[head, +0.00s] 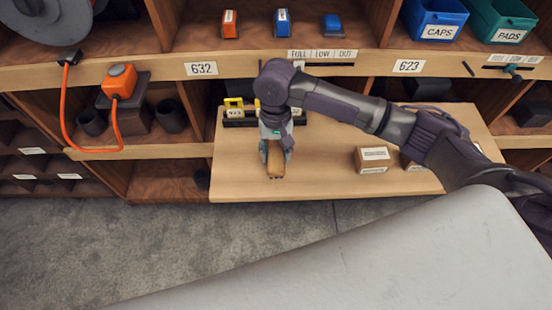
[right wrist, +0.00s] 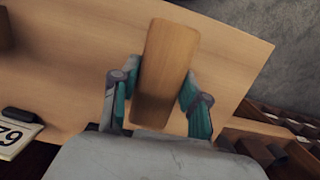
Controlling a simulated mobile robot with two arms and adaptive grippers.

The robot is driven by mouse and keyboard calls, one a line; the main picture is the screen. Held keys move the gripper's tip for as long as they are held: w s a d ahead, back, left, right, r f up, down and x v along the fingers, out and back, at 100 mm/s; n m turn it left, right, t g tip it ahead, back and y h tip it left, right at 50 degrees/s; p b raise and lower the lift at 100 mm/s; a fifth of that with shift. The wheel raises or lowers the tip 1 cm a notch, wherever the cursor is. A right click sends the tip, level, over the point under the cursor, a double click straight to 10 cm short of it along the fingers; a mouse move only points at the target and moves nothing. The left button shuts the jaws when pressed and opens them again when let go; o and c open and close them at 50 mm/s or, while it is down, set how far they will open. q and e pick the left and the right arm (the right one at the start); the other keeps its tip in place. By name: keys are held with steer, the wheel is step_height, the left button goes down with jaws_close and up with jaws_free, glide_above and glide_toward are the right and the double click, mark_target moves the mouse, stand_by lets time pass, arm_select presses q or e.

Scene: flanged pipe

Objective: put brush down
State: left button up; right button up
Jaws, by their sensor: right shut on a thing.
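My right gripper (head: 276,160) is shut on the brush, whose light brown wooden block (head: 276,163) shows between the fingers in the head view. It is over the left part of a pull-out wooden shelf board (head: 320,175). In the right wrist view the brush (right wrist: 166,65) lies between the two teal-padded fingers of the right gripper (right wrist: 158,100). Bristles cannot be made out clearly. I cannot tell whether the brush touches the board. My left gripper is not in view.
Small cardboard boxes (head: 374,159) stand on the board at right. A yellow-and-black number holder (head: 234,112) sits at its back left. An orange device with a cable (head: 119,81) is in the left bay. Blue (head: 433,20) and green (head: 497,22) bins stand above. The board's middle is clear.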

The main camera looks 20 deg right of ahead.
mark_target(276, 161)
step_height(276, 161, down, 3)
steer(key=shift+s+r, duration=0.1)
steer(key=shift+r, duration=0.05)
steer(key=shift+f, duration=0.35)
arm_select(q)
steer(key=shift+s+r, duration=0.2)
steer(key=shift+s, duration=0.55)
arm_select(e)
steer(key=shift+f, duration=0.1)
steer(key=o, duration=1.3)
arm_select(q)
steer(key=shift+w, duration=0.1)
arm_select(e)
steer(key=r, duration=0.4)
steer(key=w+r, duration=0.1)
steer(key=r, duration=0.7)
steer(key=shift+w+d+b, duration=0.25)
steer(key=shift+w+b, duration=0.15)
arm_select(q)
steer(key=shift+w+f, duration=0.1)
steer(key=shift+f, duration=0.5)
